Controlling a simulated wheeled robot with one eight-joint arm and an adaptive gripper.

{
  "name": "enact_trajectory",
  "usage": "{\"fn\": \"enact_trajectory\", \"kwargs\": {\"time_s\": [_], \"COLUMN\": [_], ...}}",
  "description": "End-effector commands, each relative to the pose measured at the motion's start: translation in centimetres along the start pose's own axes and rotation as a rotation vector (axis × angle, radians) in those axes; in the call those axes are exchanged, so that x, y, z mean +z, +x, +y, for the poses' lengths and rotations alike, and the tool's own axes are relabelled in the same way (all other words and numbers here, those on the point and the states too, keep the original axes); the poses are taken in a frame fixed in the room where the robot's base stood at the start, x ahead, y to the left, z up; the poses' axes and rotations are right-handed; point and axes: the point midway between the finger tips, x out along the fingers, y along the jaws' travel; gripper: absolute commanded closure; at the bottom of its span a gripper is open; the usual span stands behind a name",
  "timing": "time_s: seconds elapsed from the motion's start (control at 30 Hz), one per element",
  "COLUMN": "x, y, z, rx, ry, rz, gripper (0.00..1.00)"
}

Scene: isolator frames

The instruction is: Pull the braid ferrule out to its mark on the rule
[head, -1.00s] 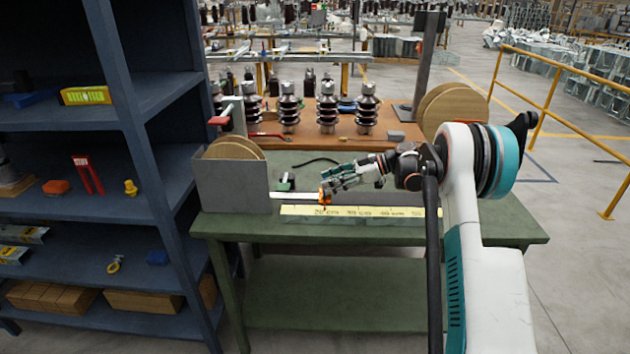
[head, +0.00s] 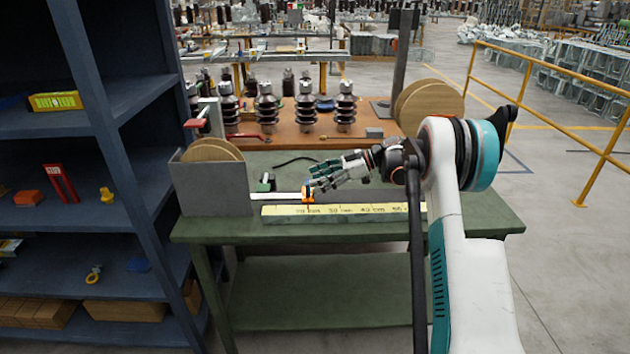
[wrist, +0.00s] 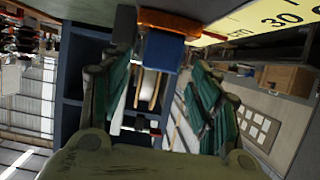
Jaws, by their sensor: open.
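The braid ferrule (head: 308,195), orange with a blue part, stands at the right end of the pale flat braid (head: 274,197) that comes out of a grey box. The yellow rule (head: 345,209) lies in front, and the ferrule is near its 20 cm label. My gripper (head: 315,177) is open, its fingertips close above and right of the ferrule. In the wrist view, the ferrule's blue block (wrist: 163,50) and orange bar (wrist: 184,23) show between and beyond the spread fingers (wrist: 160,68); I cannot tell whether they touch. The rule (wrist: 262,20) with its 30 is at upper right.
The grey box (head: 212,190) with wooden discs stands at the table's left end. A small green-and-black item (head: 266,183) and a dark cable lie behind the braid. A blue shelf (head: 110,110) is close on the left. The green table's right end is clear.

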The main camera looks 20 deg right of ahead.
Motion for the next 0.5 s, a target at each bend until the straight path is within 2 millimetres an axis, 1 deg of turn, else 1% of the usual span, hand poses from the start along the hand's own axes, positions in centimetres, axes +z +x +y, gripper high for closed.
{"fn": "enact_trajectory", "kwargs": {"time_s": [0.03, 0.3, 0.5], "x": [0.1, 0.1, 0.1], "y": [-1.1, -6.6, -9.4], "z": [0.1, 0.1, 0.1], "rx": [0.004, 0.004, 0.003], "ry": [0.002, 0.001, 0.002], "rz": [0.0, 0.0, -0.001], "gripper": [0.43, 0.43, 0.43]}}
